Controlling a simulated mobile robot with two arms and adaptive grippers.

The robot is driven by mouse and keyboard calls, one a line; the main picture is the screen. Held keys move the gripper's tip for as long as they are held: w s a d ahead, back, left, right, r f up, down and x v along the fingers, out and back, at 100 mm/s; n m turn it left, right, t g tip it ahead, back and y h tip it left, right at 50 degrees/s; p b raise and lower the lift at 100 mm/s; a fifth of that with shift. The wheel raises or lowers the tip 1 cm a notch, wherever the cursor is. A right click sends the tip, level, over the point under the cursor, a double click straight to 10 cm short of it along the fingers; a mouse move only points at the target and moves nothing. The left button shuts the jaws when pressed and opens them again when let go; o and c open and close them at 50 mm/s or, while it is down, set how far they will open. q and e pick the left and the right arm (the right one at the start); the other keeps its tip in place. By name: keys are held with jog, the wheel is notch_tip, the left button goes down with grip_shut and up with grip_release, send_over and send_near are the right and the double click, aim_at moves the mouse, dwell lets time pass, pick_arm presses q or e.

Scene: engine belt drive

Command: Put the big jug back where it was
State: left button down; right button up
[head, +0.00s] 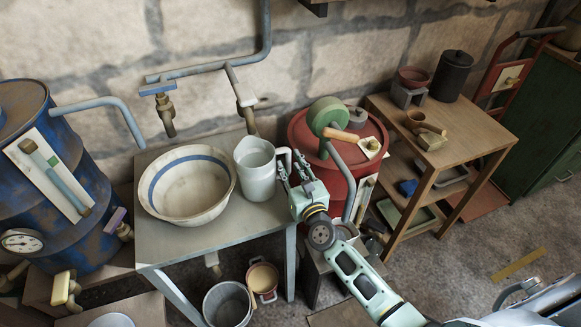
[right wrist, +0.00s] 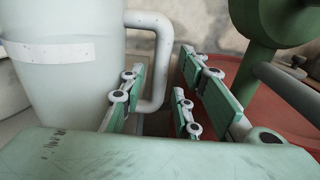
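The big jug (head: 256,168) is pale grey-white and stands upright on the grey table (head: 215,232), just right of a large bowl. Its handle (head: 284,156) points right, towards my right gripper. My right gripper (head: 290,172) is at the handle side of the jug. In the right wrist view the jug's body (right wrist: 62,85) fills the left, with a pale band on it. There the handle (right wrist: 162,60) shows between the spread fingers of the right gripper (right wrist: 165,95), with a visible gap on the right side. My left gripper is not in view.
The cream bowl (head: 188,186) with a blue stripe is close to the jug's left. A red drum (head: 305,138) with a green wheel (head: 326,114) stands right behind my gripper. Taps and pipes (head: 245,98) hang above the table's back. Buckets (head: 228,302) stand below.

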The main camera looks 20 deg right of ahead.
jog(key=shift+r, duration=0.15)
jog(key=shift+s, duration=0.3)
jog(key=s, duration=1.1)
jog(key=shift+s+d+b, duration=0.2)
jog(key=shift+s+b, duration=0.05)
jog(key=shift+b, duration=0.1)
jog(key=shift+a, duration=0.1)
